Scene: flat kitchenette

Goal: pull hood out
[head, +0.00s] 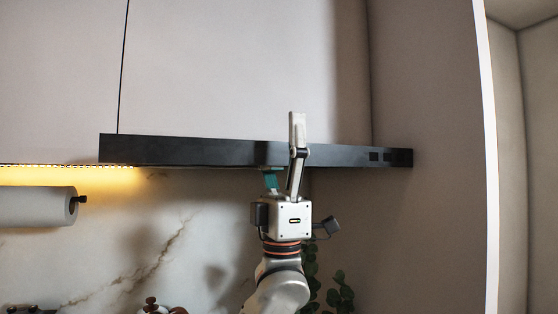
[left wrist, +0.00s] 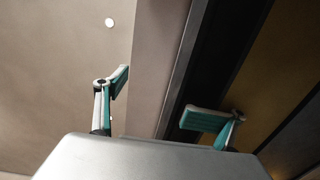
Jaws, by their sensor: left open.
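The hood (head: 200,151) is a long, dark, thin bar under the white upper cabinets in the head view. My left gripper (head: 284,148) is at the bar's right half and is open. One finger stands up in front of the bar's face, and the other, with a teal pad, shows just below its lower edge. I cannot tell whether either finger touches the hood. In the left wrist view the two open fingers (left wrist: 162,97) are wide apart, with a dark strip running between and beyond them. The right gripper is not in view.
A paper towel roll (head: 36,206) hangs under the cabinet at left. A tall side panel (head: 430,80) stands at the hood's right end. A green plant (head: 340,295) and small items show at the bottom, near my arm.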

